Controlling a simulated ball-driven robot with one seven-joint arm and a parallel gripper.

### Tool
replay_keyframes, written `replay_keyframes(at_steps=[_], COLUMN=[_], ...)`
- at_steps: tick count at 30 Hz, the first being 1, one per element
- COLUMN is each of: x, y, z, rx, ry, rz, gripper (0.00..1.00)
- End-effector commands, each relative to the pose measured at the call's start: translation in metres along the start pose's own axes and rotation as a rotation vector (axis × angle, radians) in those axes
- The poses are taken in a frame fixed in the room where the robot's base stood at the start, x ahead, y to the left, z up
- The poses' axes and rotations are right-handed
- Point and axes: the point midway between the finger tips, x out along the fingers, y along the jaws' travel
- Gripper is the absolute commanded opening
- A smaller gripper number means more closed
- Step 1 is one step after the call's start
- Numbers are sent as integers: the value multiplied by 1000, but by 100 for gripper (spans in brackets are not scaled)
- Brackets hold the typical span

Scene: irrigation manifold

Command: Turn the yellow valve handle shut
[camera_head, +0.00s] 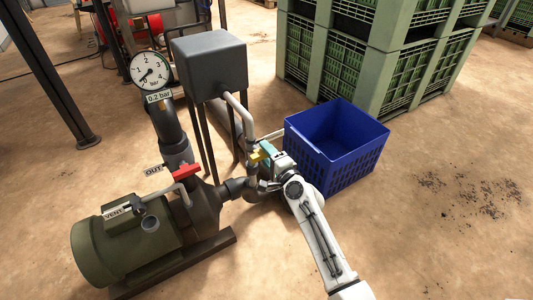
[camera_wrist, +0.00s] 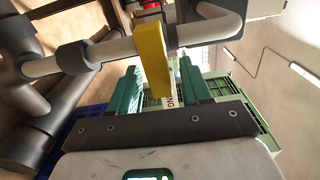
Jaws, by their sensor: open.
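The yellow valve handle (camera_head: 257,157) sits on the pipework right of the pump in the head view. In the wrist view the yellow handle (camera_wrist: 153,60) stands large in the middle, across a grey pipe. My gripper (camera_wrist: 158,88) is open, with one green finger on each side of the handle's lower end. A gap shows between the handle and each finger in the picture; I cannot tell the depth. In the head view my gripper (camera_head: 267,154) is at the handle, and its fingers are partly hidden.
A blue crate (camera_head: 352,165) stands right beside my arm. A red handle (camera_head: 186,171) marked OUT, a green pump motor (camera_head: 127,239) and a gauge (camera_head: 151,69) labelled 0.2 bar are left. A grey box (camera_head: 209,64) stands behind. Stacked green crates (camera_head: 352,65) fill the back; floor at right is clear.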

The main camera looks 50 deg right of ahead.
Motion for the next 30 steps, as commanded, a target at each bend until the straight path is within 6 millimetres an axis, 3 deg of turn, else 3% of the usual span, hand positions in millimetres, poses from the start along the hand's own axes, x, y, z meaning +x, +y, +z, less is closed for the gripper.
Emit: replay_keyframes(at_steps=[18, 30], x=[-95, -106], y=[1, 1], z=[0, 0], rx=[-1, 1], ry=[0, 0], rz=[2, 1], gripper=[48, 48])
